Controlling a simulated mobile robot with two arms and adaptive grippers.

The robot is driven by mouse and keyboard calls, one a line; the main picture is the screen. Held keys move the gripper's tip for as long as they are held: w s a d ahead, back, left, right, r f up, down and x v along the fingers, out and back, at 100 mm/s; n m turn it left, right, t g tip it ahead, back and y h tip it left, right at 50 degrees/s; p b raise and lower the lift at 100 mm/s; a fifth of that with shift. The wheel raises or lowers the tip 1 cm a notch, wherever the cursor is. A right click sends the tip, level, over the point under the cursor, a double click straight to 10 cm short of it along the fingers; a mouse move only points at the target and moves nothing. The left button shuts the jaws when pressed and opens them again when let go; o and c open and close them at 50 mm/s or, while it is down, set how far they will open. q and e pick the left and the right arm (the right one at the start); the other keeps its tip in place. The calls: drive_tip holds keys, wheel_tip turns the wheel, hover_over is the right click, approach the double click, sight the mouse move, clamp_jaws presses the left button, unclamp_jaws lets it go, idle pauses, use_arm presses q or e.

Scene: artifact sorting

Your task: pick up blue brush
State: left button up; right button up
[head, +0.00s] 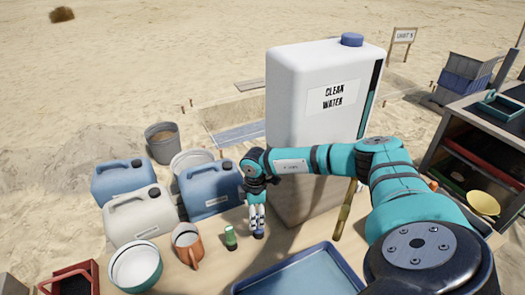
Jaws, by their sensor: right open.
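My right gripper (257,222) points down over the table, just in front of the large white water container. Its jaws are open, with the fingers looking close together from this angle. I cannot make out a blue brush clearly; a small dark bluish patch shows at the fingertips, but I cannot tell whether it is part of the gripper or a separate thing. A small green item (230,238) stands on the table just left of the gripper, apart from it. My left gripper is not in view.
The tall "CLEAN WATER" container (300,90) stands behind my right arm. Blue jugs (123,180) and a white jug (140,216) stand to the left. A white-and-green bowl (135,267), an orange-brown jug (187,244) and a blue tray (300,275) sit nearer. A shelf (480,150) is at right.

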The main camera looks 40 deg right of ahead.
sight(257, 221)
drive_tip(key=shift+s+d+f, duration=0.2)
drive_tip(key=shift+d+f, duration=0.05)
drive_tip(key=shift+d, duration=0.35)
drive_tip(key=shift+f, duration=0.35)
drive_tip(key=f, duration=0.2)
drive_tip(key=p, duration=0.1)
drive_tip(key=shift+s+a+f, duration=0.1)
drive_tip(key=shift+a+f, duration=0.15)
drive_tip(key=shift+f, duration=0.15)
wheel_tip(257, 221, down, 3)
drive_tip(key=shift+s+d+r, duration=0.1)
drive_tip(key=shift+d+r, duration=0.05)
drive_tip(key=shift+f, duration=0.4)
drive_tip(key=c, duration=1.1)
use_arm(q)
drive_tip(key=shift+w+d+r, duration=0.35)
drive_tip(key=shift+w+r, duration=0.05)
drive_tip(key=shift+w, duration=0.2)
use_arm(e)
drive_tip(key=shift+c, duration=0.5)
